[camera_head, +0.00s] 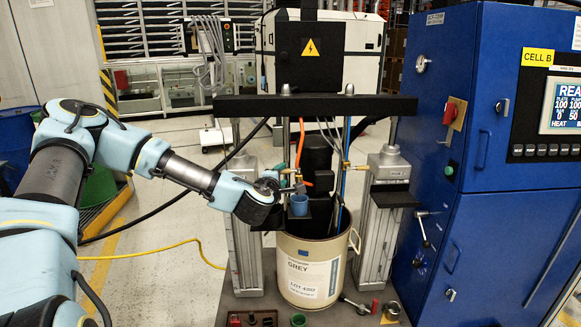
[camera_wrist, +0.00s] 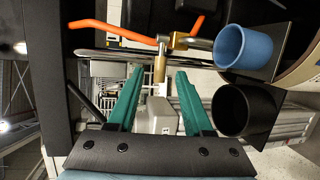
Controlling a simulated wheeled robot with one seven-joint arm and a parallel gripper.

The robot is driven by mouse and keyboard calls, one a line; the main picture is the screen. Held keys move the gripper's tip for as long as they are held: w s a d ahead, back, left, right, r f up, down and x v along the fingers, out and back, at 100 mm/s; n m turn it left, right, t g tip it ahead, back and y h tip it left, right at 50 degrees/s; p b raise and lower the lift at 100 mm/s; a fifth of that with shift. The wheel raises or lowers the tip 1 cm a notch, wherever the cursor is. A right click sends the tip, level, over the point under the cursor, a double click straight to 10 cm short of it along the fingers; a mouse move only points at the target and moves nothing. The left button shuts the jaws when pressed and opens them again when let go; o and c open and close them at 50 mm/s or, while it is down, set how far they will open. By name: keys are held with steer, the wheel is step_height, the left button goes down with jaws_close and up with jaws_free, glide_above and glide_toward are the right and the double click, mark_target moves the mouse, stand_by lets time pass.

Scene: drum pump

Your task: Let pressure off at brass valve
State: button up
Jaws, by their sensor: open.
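The brass valve (camera_wrist: 160,66) shows in the wrist view just beyond my fingertips, near the gap between them. A brass fitting runs from it toward the blue cup, beside an orange hose (camera_wrist: 112,33). My gripper (camera_wrist: 158,72) has its two teal fingers apart, with nothing held between them. In the head view my gripper (camera_head: 284,187) is at the left of the pump, above the drum (camera_head: 309,270), and close to the blue cup (camera_head: 299,204). There the valve is small and partly hidden by the gripper, so contact cannot be told.
The blue cup (camera_wrist: 243,48) and a black cylindrical holder (camera_wrist: 238,110) stand right of my fingers in the wrist view. A dark crossbar (camera_head: 314,106) spans above the drum. Grey posts (camera_head: 380,225) flank it. A blue cabinet (camera_head: 480,200) stands on the right.

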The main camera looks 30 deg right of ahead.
mark_target(285, 171)
steer(key=p+x, duration=0.2)
steer(key=x, duration=0.5)
steer(key=shift+w+d, duration=0.15)
steer(key=shift+w, duration=0.1)
jaws_close()
steer(key=shift+f, duration=0.1)
